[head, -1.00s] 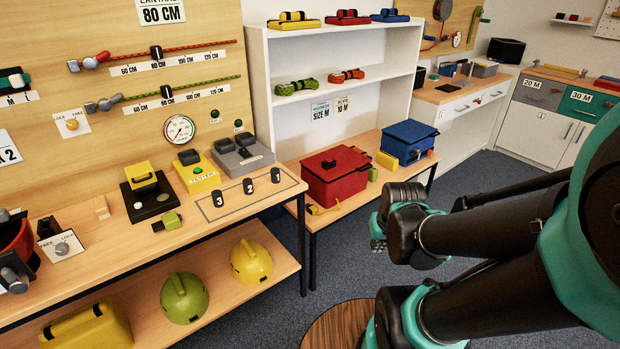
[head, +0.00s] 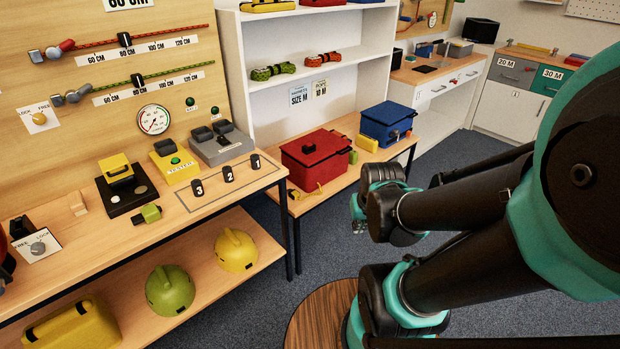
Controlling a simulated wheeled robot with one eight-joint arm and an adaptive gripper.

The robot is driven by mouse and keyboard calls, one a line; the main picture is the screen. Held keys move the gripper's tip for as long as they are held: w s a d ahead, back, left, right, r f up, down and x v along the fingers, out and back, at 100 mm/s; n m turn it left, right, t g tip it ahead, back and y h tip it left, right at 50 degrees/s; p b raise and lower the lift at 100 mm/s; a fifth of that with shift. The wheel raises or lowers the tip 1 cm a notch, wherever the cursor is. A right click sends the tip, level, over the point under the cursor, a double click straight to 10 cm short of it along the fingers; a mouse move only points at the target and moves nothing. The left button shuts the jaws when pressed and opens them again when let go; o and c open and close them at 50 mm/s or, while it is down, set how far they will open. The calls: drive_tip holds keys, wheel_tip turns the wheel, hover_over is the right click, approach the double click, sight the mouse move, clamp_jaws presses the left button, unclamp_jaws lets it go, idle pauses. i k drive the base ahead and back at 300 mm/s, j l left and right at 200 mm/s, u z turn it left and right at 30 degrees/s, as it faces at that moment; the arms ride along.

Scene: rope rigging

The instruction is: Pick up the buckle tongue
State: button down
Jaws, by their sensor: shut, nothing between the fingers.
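I cannot tell for sure which piece is the buckle tongue. A small lime-green piece with a dark end (head: 147,214) lies on the wooden bench in front of the black plate (head: 125,191). A yellow strap-like piece (head: 305,192) lies on the lower bench by the front of the red box. My gripper (head: 358,214) is small in view at the end of my arm, over the floor to the right of the lower bench. It is shut and empty, apart from both pieces. My wrist hides part of it.
The yellow tester (head: 174,163) and a grey unit (head: 220,147) stand at the back of the bench. The red box (head: 315,158) and blue box (head: 387,124) stand on the lower bench. Green and yellow helmets (head: 170,290) sit on the under-shelf. Carpet floor (head: 440,165) is open beyond.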

sight(293, 194)
drive_tip(key=i+l+z, duration=0.45)
drive_tip(key=i, duration=0.4)
